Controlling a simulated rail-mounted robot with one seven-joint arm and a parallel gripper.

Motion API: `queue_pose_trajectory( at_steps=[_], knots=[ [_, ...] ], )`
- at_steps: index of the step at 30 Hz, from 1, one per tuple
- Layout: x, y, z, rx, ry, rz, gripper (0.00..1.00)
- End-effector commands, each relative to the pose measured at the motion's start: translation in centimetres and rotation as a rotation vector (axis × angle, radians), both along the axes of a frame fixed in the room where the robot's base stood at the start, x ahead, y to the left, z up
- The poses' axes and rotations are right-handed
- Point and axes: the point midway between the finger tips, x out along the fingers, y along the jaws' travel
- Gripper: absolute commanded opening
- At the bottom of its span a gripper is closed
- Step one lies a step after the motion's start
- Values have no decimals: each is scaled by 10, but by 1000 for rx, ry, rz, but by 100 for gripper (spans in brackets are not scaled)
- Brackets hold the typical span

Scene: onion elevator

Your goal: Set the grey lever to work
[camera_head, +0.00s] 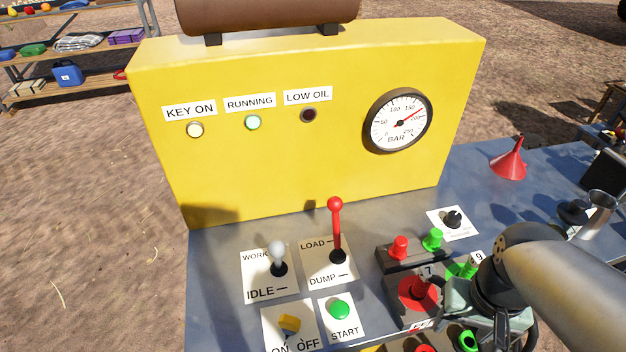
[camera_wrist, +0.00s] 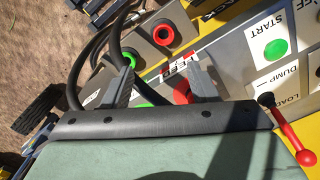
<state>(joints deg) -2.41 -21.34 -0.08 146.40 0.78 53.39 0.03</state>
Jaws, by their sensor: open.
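The grey lever (camera_head: 277,250) has a round grey knob and a black boot on a white plate (camera_head: 255,283) marked WORK at the far side and IDLE at the near side. The grey lever is not visible in the wrist view.
A red lever (camera_head: 336,225) on a LOAD/DUMP plate stands just right of the grey lever. A yellow switch (camera_head: 289,323) and green START button (camera_head: 340,309) are nearer. Behind rises a yellow panel (camera_head: 290,165) with KEY ON and RUNNING lit. A red funnel (camera_head: 509,160) stands right.

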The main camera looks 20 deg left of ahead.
Motion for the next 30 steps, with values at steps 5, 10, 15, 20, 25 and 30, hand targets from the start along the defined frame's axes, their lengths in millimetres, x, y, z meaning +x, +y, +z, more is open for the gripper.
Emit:
queue_pose_trajectory(
  at_steps=[5, 10, 15, 20, 25, 30],
  knots=[
    [0, 0, 0, 0, 0, 0, 53],
    [0, 0, 0, 0, 0, 0, 53],
    [0, 0, 0, 0, 0, 1, 52],
    [-4, 8, -9, -57, 52, 140, 52],
    [-11, 32, -27, -301, 220, 653, 52],
    [-2, 72, -29, -692, 365, 1253, 52]
  ],
)
